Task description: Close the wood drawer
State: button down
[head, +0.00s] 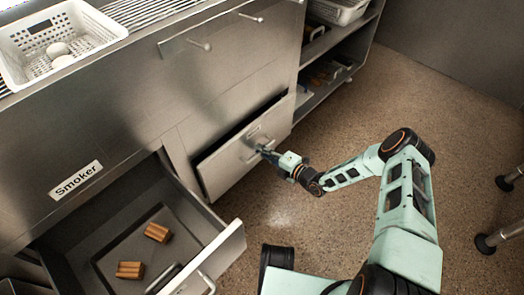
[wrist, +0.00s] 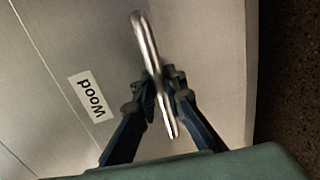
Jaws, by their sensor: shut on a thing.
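The wood drawer (head: 225,168) is a metal drawer low in the counter, in the middle of the head view. It stands slightly out, with a dark gap along its top edge. In the wrist view its front (wrist: 205,60) carries a white label (wrist: 92,96) reading "wood", seen upside down. My gripper (head: 264,150) is at the drawer's front. In the wrist view my gripper (wrist: 160,88) has its dark fingers on both sides of the bar handle (wrist: 147,45) and is shut on it. The handle's attachment is partly hidden in the head view.
An open drawer (head: 232,240) below the "Smoker" label (head: 76,180) holds wood bundles (head: 158,232) and juts out at the lower left. A white perforated basket (head: 98,32) sits on the counter. Open shelves (head: 335,75) stand behind. Metal legs (head: 490,242) are at right; floor between is clear.

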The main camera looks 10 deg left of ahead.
aim_at(254, 144)
jog(key=shift+r+x, duration=0.2)
jog(key=shift+x, duration=0.9)
jog(key=shift+r+x, duration=0.25)
jog(key=shift+x, duration=0.85)
jog(key=shift+w+a, duration=0.1)
jog(key=shift+w, duration=0.1)
jog(key=c, duration=2)
grip_release()
jog(key=v, duration=1.2)
jog(key=shift+s, duration=0.15)
